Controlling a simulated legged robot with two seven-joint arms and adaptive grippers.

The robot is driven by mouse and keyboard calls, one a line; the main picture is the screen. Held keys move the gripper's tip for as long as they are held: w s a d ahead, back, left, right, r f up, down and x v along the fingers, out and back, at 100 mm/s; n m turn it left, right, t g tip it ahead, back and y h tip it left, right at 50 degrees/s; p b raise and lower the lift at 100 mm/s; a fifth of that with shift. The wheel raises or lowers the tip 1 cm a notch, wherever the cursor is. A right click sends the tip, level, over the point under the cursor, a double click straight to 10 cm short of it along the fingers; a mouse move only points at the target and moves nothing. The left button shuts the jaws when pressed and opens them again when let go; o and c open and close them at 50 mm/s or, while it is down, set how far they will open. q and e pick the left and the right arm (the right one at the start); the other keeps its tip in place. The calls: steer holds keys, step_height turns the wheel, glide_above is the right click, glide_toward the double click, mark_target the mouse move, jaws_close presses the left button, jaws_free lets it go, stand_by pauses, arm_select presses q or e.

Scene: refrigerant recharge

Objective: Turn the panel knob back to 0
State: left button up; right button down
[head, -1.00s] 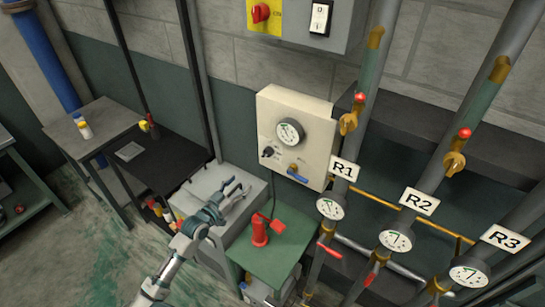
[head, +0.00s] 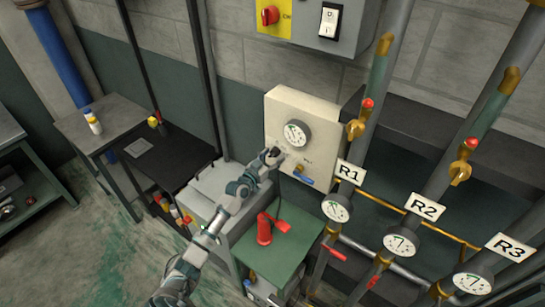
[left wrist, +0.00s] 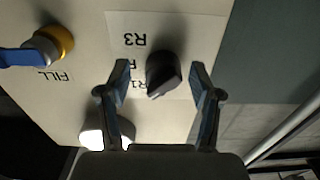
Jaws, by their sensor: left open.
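The panel knob (left wrist: 162,72) is black, on a pale plate with upside-down labels, in the left wrist view. Its tapered end points down in the picture, towards the R1 label; an R3 label is at its upper left. No 0 mark is readable. My left gripper (left wrist: 158,78) is open, with one finger on each side of the knob and a visible gap on both sides. In the head view my left gripper (head: 275,155) is at the front of the cream panel box (head: 290,105) and covers the knob. My right gripper is not in view.
A round gauge (head: 297,133) sits above the knob on the panel. A brass FILL valve (left wrist: 50,42) with a blue handle is beside it. A red object (head: 265,229) stands on the green table below. Pipes labelled R1, R2 and R3 rise at the right.

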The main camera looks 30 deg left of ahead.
arm_select(q)
steer(key=shift+a, duration=0.2)
steer(key=shift+c, duration=0.2)
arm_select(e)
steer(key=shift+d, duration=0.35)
arm_select(q)
steer(key=shift+a, duration=0.15)
steer(key=c, duration=1.1)
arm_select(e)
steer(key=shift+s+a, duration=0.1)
